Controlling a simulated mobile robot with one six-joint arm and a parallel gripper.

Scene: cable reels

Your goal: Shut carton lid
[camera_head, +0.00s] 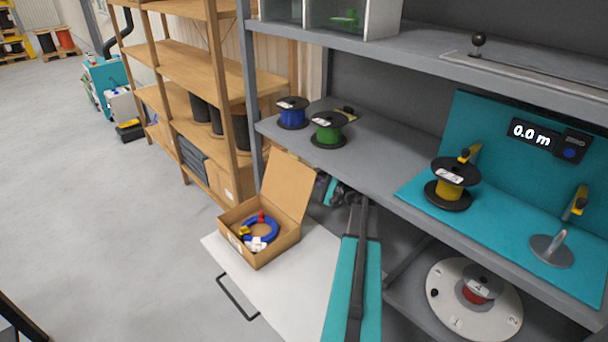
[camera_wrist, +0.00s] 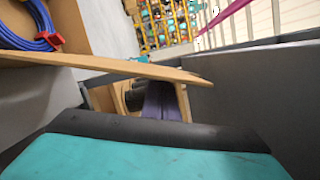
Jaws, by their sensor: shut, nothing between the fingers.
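A brown cardboard carton (camera_head: 265,253) stands on a white surface, with its lid (camera_head: 290,183) open and raised at the back. Inside lies a coil of blue cable (camera_head: 264,232) with red and yellow pieces and a white tag. My gripper (camera_head: 328,187) is shut and empty, just right of the lid, on its outer side. Whether it touches the lid, I cannot tell. In the wrist view the lid (camera_wrist: 110,66) shows nearly edge-on, with the blue cable (camera_wrist: 30,40) at upper left. The fingertips are not clear there.
A grey shelf (camera_head: 375,165) right of the carton bears a blue reel (camera_head: 292,113), a green reel (camera_head: 328,130) and a yellow reel (camera_head: 451,184). A wooden rack (camera_head: 190,75) stands behind the carton. A round white turntable (camera_head: 450,313) sits on the lower shelf. The floor at left is clear.

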